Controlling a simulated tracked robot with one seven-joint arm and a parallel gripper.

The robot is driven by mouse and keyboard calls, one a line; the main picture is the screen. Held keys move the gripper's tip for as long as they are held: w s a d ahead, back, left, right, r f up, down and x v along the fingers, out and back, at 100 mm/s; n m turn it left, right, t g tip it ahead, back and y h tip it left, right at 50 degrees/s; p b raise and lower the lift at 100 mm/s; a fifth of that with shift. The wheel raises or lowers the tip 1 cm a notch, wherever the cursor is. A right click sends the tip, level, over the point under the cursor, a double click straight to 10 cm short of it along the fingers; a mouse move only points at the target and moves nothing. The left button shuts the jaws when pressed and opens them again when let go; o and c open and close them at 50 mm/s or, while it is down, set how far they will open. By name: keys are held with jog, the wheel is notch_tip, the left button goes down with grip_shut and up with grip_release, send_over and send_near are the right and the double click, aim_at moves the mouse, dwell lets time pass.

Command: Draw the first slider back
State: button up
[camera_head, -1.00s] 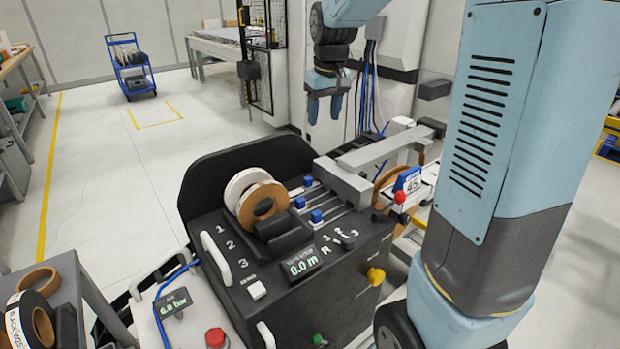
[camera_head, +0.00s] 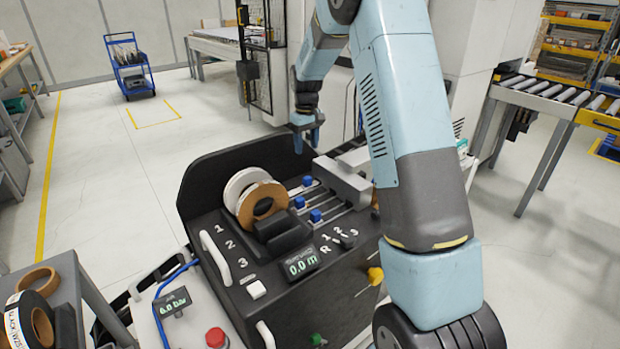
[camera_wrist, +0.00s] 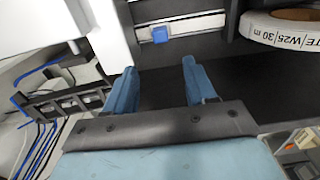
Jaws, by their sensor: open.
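Three blue slider knobs stand on rails on top of the black edge-banding machine (camera_head: 200,205): a far one (camera_head: 307,181), a middle one (camera_head: 299,202) and a near one (camera_head: 315,215). The far one lies by the first lane, judging by the numbers 1, 2, 3 on the machine. My gripper (camera_head: 306,142) is open and empty, pointing down above the far side of the machine, behind the far knob. In the wrist view one blue knob (camera_wrist: 160,34) sits on its rail ahead of my open fingertips (camera_wrist: 160,70), apart from them.
A white roll and a brown roll (camera_head: 262,200) stand left of the knobs; the white roll (camera_wrist: 285,32) also shows in the wrist view. A grey crossbar (camera_head: 342,180) spans the rails on the right. The black back guard (camera_head: 225,160) rises behind the rolls.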

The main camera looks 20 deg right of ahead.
aim_at(307, 176)
notch_tip(307, 176, down, 13)
jog(key=shift+f, duration=0.15)
dwell(0.4)
grip_shut()
dwell(0.5)
